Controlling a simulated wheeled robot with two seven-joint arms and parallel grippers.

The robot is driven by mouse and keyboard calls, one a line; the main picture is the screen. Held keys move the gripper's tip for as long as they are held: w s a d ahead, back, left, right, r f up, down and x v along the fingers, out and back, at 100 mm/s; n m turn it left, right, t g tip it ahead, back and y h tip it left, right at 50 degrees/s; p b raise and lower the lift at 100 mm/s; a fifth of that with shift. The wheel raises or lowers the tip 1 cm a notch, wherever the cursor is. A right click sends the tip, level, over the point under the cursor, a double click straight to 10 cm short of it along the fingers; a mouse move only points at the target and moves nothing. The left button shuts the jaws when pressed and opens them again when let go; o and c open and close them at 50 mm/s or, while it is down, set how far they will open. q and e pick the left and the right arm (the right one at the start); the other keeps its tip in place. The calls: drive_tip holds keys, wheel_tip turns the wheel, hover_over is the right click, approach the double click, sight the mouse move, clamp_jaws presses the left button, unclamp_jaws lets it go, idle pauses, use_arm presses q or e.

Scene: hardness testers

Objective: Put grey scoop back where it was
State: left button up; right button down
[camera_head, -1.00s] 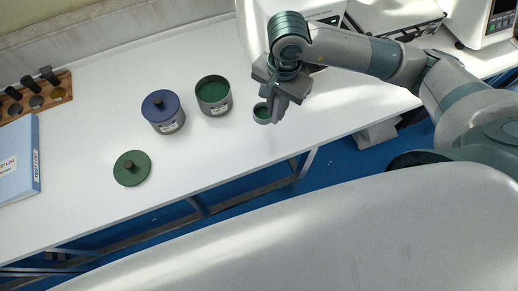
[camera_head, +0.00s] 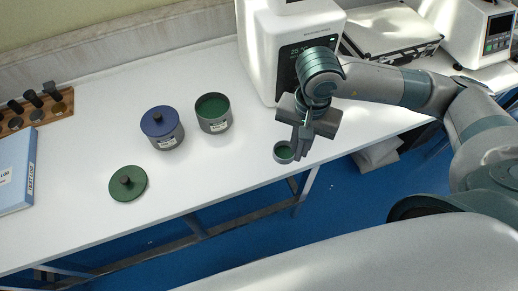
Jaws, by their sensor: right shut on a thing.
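The grey scoop (camera_head: 283,152) is a small round cup with green material visible inside it. My right gripper (camera_head: 300,143) is shut on the scoop and holds it near the table's front edge, right of the jars. The height of the scoop above the table is hard to tell. An open grey jar (camera_head: 213,122) with green contents stands to the left of the scoop. Its likely lid, a green disc with a dark knob (camera_head: 128,184), lies on the table at the front left. My left gripper is not in view.
A grey jar with a blue lid (camera_head: 163,140) stands beside the open jar. A wooden rack (camera_head: 62,106) with several dark-handled tools and a blue book (camera_head: 16,180) are at the left.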

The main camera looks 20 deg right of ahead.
drive_tip(key=w+a+f+p, duration=0.4)
drive_tip(key=w+a+f, duration=0.2)
drive_tip(key=w, duration=0.2)
drive_tip(key=shift+w+a+f+p, duration=0.2)
drive_tip(key=shift+w+f+p, duration=0.1)
drive_tip(key=shift+w, duration=0.1)
wheel_tip(320, 180, down, 3)
drive_tip(key=shift+s+r+p, duration=0.1)
drive_tip(key=shift+p, duration=0.95)
drive_tip(key=shift+f, duration=0.55)
drive_tip(key=shift+f, duration=0.1)
drive_tip(key=shift+f, duration=0.1)
drive_tip(key=c, duration=1.7)
unclamp_jaws()
